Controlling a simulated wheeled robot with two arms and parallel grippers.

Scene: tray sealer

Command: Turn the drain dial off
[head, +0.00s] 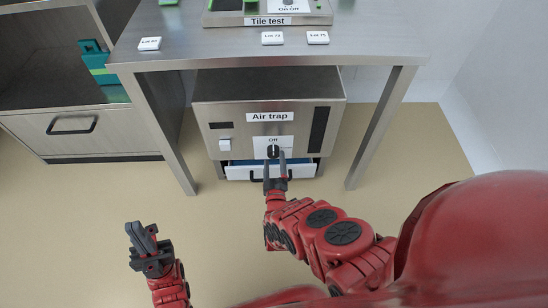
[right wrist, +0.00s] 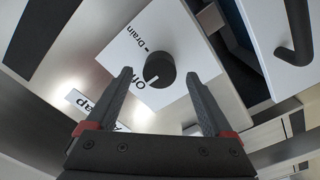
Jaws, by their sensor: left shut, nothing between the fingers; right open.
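The dial is a round black knob (right wrist: 159,69) on a white plate marked "Off" and "Drain", on the front of the "Air trap" unit (head: 212,115). In the right wrist view its white pointer mark faces roughly toward the "Off" label. My right gripper (head: 275,168) is open in front of the dial. In the right wrist view its fingers (right wrist: 158,88) appear on either side of the knob, with gaps; whether they reach around it I cannot tell. My left gripper (head: 146,240) is shut and empty, low over the floor at left.
A drawer (head: 302,171) with a dark handle is slightly open below the dial. A white switch (head: 225,145) sits left on the panel. A steel table (head: 200,55) stands above the unit, its legs on both sides. The floor in front is clear.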

